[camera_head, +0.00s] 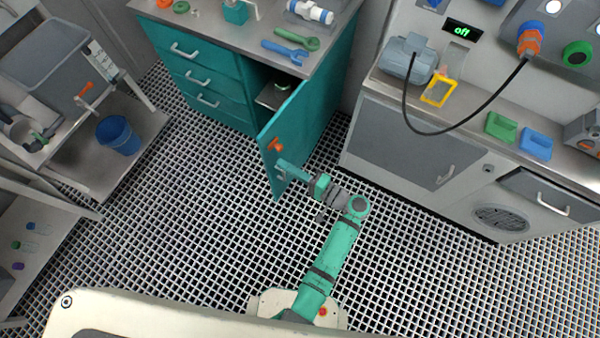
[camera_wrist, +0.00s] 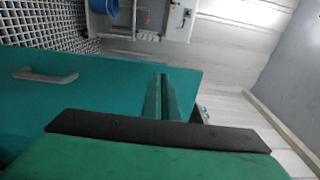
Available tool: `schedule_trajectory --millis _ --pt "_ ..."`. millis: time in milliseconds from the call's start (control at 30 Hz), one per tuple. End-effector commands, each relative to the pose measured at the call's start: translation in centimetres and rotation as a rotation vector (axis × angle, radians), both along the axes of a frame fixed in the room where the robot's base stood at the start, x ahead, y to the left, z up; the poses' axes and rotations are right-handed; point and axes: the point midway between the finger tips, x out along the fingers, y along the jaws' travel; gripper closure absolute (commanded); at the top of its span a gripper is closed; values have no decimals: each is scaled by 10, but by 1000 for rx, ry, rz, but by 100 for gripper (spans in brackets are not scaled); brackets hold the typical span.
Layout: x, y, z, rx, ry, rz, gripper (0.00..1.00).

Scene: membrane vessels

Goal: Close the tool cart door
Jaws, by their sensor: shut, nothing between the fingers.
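The teal tool cart (camera_head: 215,75) stands at the upper middle in the head view. Its door (camera_head: 300,120) stands open, swung out from the right part of the cart's front, and part of the compartment shows. An orange piece (camera_head: 276,145) is at the door's outer end. My gripper (camera_head: 284,166) is shut and empty, level with the door near its free end. I cannot tell whether it touches. In the wrist view, the shut fingers (camera_wrist: 161,98) lie over a teal panel (camera_wrist: 110,88) with a grey handle (camera_wrist: 45,76) to the left.
A wheeled shelf cart (camera_head: 140,130) with a blue bucket (camera_head: 117,135) stands at the left. A grey cabinet (camera_head: 400,140) stands at the right, its counter bearing a cable and coloured trays. Tools lie on the tool cart's top. The grid floor between is clear.

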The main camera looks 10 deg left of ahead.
Motion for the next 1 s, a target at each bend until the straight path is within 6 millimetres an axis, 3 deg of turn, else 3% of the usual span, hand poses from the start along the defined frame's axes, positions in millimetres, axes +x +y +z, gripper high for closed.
schedule_trajectory --millis 300,1000 --pt "15 33 0 0 0 0 100" --pt "18 46 0 0 0 -35 100"
